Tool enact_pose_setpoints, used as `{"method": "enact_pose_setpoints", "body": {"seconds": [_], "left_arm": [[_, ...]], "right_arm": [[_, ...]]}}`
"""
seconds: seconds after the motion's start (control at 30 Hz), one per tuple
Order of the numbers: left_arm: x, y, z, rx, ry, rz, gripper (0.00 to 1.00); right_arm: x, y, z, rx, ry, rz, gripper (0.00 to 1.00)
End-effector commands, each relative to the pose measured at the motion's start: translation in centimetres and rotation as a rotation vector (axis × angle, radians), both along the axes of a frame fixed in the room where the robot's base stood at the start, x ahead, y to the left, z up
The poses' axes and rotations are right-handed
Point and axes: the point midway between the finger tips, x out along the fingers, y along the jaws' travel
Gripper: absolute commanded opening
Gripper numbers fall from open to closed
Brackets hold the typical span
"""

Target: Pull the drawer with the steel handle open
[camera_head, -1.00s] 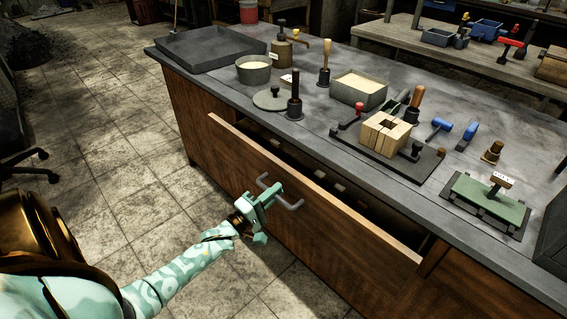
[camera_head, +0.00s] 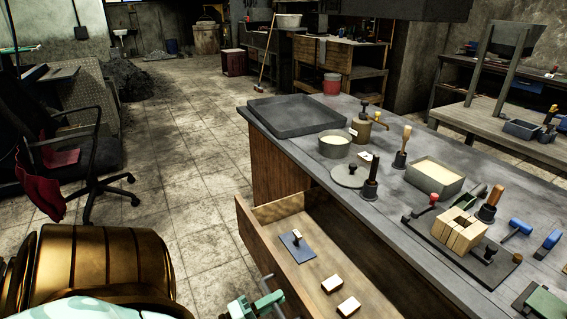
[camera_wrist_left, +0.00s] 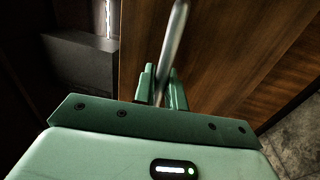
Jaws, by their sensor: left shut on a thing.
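The wooden drawer (camera_head: 257,237) stands well open from the workbench. Inside it lie a flat dark tool with a knob (camera_head: 297,245) and two small pale blocks (camera_head: 331,284). My left gripper (camera_head: 256,306) is at the drawer's front, at the bottom edge of the head view. In the left wrist view the steel handle (camera_wrist_left: 177,40) runs between the two green fingers (camera_wrist_left: 162,87), which are shut on it. The drawer front (camera_wrist_left: 225,50) fills much of that view. My right gripper is in neither view.
The grey bench top (camera_head: 330,215) carries a flat dark tray (camera_head: 293,128), pots, rammers and a wooden block assembly (camera_head: 459,232). An office chair (camera_head: 85,165) stands at the left. The tiled floor (camera_head: 190,160) between them is clear.

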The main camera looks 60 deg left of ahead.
Motion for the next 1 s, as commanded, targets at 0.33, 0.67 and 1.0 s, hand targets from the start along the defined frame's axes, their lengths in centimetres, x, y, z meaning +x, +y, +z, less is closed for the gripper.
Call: {"method": "enact_pose_setpoints", "body": {"seconds": [0.33,0.67,1.0], "left_arm": [[-0.49,0.0,-0.12,0.002,0.004,-0.002,0.0],[-0.44,-0.01,-0.08,0.0,0.002,-0.001,0.29],[-0.8,0.03,-0.14,0.0,0.003,-0.001,0.29]], "right_arm": [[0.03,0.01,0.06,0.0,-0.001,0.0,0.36],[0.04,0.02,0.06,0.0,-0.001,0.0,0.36],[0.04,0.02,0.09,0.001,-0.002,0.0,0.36]]}}
